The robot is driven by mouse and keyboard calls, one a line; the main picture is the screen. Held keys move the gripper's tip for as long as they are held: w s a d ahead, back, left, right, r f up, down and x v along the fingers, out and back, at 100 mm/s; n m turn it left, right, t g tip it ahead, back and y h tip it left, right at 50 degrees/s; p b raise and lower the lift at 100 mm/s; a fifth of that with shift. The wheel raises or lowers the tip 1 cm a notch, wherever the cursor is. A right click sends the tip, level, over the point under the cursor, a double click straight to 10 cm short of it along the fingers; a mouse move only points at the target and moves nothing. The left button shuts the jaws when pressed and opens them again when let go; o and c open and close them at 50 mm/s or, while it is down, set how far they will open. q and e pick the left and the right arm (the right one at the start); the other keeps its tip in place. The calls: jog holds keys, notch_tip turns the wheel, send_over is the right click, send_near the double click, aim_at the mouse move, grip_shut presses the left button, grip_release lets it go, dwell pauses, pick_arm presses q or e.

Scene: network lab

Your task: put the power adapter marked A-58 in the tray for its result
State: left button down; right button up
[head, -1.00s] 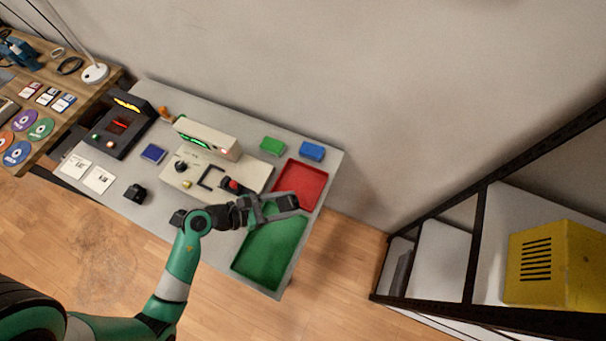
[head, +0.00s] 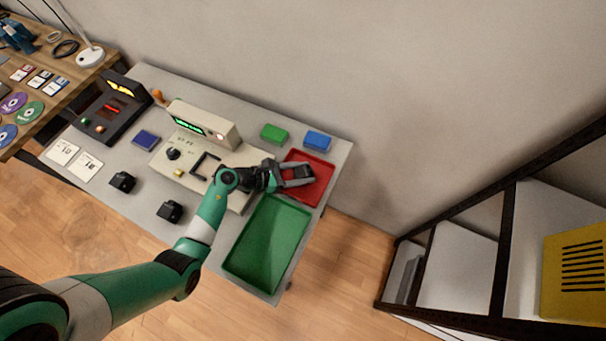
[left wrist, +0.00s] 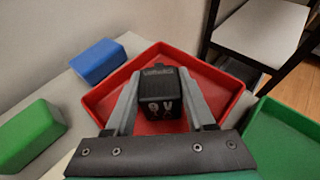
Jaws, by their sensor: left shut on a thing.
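My left gripper (head: 298,174) is shut on a black power adapter (left wrist: 163,92) and holds it over the red tray (head: 322,190). In the left wrist view the adapter sits between the two grey fingers, with "9 V" on the face towards me; I cannot read an A-58 mark on it. The red tray (left wrist: 222,88) surrounds it in that view and looks empty otherwise. The green tray (head: 265,245) is empty, nearer the front. Two other black adapters (head: 122,181) (head: 170,211) rest on the table's front part. My right gripper is not in view.
A beige tester (head: 203,124) with a green-lit display stands left of the red tray. A green box (head: 274,133) and a blue box (head: 318,141) stand behind. A dark device (head: 113,107) and two white cards (head: 62,152) are further left. A shelf rack is at right.

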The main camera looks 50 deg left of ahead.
pick_arm(q)
jog(key=shift+r, duration=0.1)
jog(key=shift+c, duration=1.2)
grip_release()
jog(key=shift+f, duration=0.2)
jog(key=shift+r, duration=0.25)
jog(key=p+v, duration=0.4)
jog(key=v, duration=0.7)
jog(key=shift+s+a, duration=0.1)
jog(key=shift+a, duration=0.1)
jog(key=shift+s+a, duration=0.1)
jog(key=shift+s, duration=0.2)
jog(key=shift+r, duration=0.1)
